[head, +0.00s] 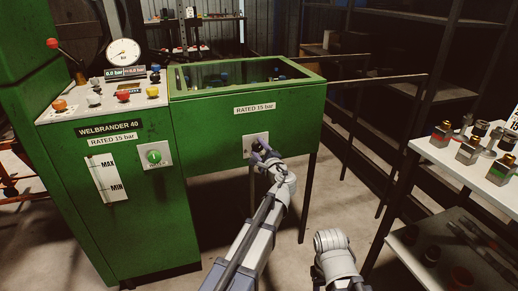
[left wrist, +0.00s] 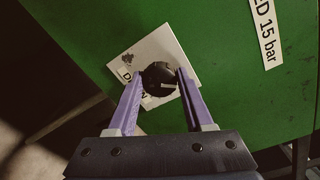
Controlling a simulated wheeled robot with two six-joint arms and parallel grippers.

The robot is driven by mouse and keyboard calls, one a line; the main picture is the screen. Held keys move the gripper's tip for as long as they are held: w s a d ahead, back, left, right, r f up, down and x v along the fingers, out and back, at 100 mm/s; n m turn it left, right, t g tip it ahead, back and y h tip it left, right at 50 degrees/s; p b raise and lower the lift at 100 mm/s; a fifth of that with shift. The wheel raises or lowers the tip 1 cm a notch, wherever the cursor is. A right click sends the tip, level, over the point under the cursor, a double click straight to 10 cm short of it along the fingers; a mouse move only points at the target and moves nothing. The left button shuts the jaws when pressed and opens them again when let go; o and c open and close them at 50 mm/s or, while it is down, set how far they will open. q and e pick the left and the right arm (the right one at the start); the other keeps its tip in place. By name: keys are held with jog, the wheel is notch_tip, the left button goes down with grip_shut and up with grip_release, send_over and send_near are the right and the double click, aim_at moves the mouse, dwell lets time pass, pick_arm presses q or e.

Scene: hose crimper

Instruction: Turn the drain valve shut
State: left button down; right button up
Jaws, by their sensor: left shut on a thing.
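The drain valve is a round black knob (left wrist: 158,78) with a pale line across its face, on a white plate (left wrist: 172,45) fixed to the green tank front. The plate's label is partly hidden; a "D" shows. In the head view the plate (head: 249,141) is below the "RATED 15 bar" sign. My left gripper (head: 259,148) is at the plate and covers most of the knob there. In the left wrist view my left gripper (left wrist: 160,74) is shut on the knob, one finger on each side. My right gripper is not in view; only part of my right arm shows.
The green machine cabinet (head: 130,220) stands left of the tank (head: 220,125), with a pressure gauge (head: 123,52) and several coloured knobs on top. A green round knob (head: 154,157) is on its front. A shelf table (head: 440,152) with fittings is at right.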

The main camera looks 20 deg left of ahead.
pick_arm(q)
jog(key=n, duration=0.3)
jog(key=shift+s+n, duration=0.1)
jog(key=shift+n, duration=0.2)
jog(key=shift+f+n, duration=0.1)
jog(key=shift+n, duration=1.6)
jog(key=shift+c, duration=1.4)
grip_release()
jog(key=v, duration=0.7)
jog(key=shift+s, duration=0.45)
